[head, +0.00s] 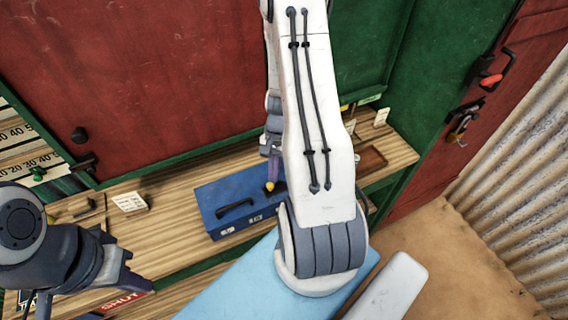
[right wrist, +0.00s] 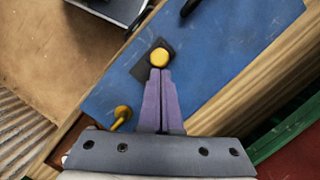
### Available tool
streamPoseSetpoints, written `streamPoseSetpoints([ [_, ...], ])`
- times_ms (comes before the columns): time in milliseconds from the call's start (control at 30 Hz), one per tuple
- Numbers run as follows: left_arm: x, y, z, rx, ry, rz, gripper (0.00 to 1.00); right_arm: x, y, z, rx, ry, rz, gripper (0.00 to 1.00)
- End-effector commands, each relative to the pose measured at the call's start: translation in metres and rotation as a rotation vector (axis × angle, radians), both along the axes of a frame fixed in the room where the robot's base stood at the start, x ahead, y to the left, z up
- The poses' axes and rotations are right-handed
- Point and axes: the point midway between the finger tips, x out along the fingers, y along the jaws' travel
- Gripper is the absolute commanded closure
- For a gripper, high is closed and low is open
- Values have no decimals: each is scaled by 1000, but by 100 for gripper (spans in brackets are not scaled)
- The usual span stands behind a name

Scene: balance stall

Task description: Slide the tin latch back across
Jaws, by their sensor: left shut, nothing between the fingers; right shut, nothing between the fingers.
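The blue tin (head: 222,190) lies on the wooden counter, with a black handle (head: 235,210) on top. A yellow knob (head: 269,186) on a dark plate shows on it, and it also shows in the right wrist view (right wrist: 159,57). I take this for the latch. My right gripper (head: 273,172) is shut and empty, its purple fingertips (right wrist: 160,72) right at the knob's near side; I cannot tell whether they touch. A second yellow piece (right wrist: 121,114) shows left of the fingers. My left gripper (head: 130,275) is shut and empty over the counter's left part.
My right arm hides part of the counter. White cards (head: 130,202) stand left of the tin, and a brown tray (head: 371,160) lies to its right. A red panel (head: 160,80) rises behind. A padlock (head: 459,128) hangs on the red door at right.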

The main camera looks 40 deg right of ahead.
Motion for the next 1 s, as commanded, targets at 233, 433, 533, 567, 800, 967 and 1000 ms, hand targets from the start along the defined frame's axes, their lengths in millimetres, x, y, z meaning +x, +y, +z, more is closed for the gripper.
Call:
streamPoseSetpoints([
  [233,0,0,8,0,0,-1,100,8,-19,1,2,0,5,100],
  [433,0,0,0,0,0,-1,100,18,-35,21,-3,-5,14,100],
  [533,0,0,-6,0,0,0,100,20,-39,41,-2,-5,16,100],
  [567,0,0,-7,0,0,0,100,21,-40,47,-3,-5,16,100],
  [800,0,0,-15,0,0,2,100,23,-48,85,-1,-3,16,100],
  [967,0,0,-17,0,0,3,100,23,-50,96,2,2,17,100],
  [1000,0,0,-17,0,0,3,100,23,-50,97,2,2,17,100],
])
